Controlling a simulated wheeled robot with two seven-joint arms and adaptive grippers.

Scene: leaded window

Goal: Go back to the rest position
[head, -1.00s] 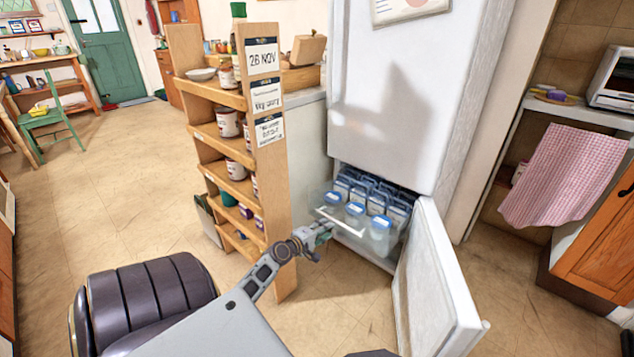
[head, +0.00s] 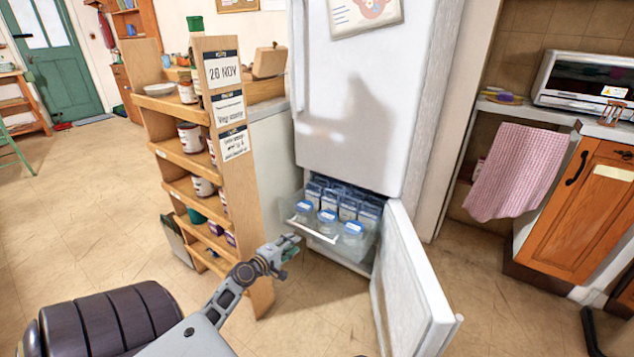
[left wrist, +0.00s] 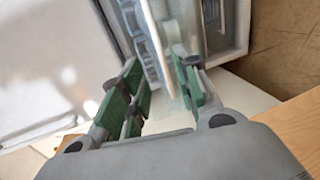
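My left gripper (head: 284,246) is in front of the open lower compartment of the white fridge (head: 362,110), apart from the drawer's front bar. In the left wrist view its green-padded fingers (left wrist: 160,95) stand apart with nothing between them. The clear drawer (head: 316,231) is pulled out and holds several blue-lidded containers (head: 328,216). The lower fridge door (head: 410,285) stands open to the right. My right gripper is in neither view.
A wooden shelf unit (head: 222,190) with cans and date cards stands close to the left of my left arm. A counter with an orange-brown cupboard (head: 585,210) and a pink checked towel (head: 512,170) is at right. Open tiled floor lies at left.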

